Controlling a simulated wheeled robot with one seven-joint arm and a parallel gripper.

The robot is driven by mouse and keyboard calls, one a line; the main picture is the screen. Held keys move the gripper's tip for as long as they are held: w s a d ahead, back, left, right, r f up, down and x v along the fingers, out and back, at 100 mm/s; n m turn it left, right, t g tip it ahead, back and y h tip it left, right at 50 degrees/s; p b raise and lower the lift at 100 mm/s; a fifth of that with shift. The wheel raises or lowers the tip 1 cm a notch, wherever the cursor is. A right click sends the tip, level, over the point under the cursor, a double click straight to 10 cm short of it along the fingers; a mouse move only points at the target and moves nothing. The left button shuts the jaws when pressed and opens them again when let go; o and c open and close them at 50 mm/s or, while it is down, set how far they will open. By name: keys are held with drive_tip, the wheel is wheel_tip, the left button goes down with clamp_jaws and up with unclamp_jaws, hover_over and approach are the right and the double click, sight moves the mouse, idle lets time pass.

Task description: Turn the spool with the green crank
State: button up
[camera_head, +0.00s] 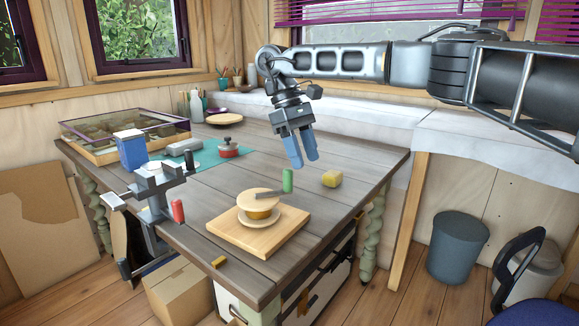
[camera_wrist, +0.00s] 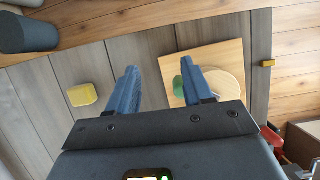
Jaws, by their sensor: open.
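The spool (camera_head: 259,209) stands on a square wooden board near the table's front corner. It has a pale round top, a yellowish middle and a pale lower disc. The green crank handle (camera_head: 288,180) stands upright at the end of a dark arm that reaches right from the spool's top. My gripper (camera_head: 302,163) is open and empty, pointing down above the table, above and behind the handle and apart from it. In the wrist view the blue fingers (camera_wrist: 163,80) are spread. The green handle (camera_wrist: 178,86) shows beside the right finger, which hides part of the spool (camera_wrist: 225,84).
A yellow block (camera_head: 331,179) lies right of the handle; it also shows in the wrist view (camera_wrist: 82,95). A vise (camera_head: 155,190) with a red handle is at the left edge. The table's middle is mostly clear.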

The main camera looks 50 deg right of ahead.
drive_tip(key=s+d+r+p, duration=0.2)
drive_tip(key=s+d+r, duration=0.3)
drive_tip(key=s, duration=0.1)
drive_tip(key=shift+s, duration=0.2)
drive_tip(key=shift+d, duration=0.15)
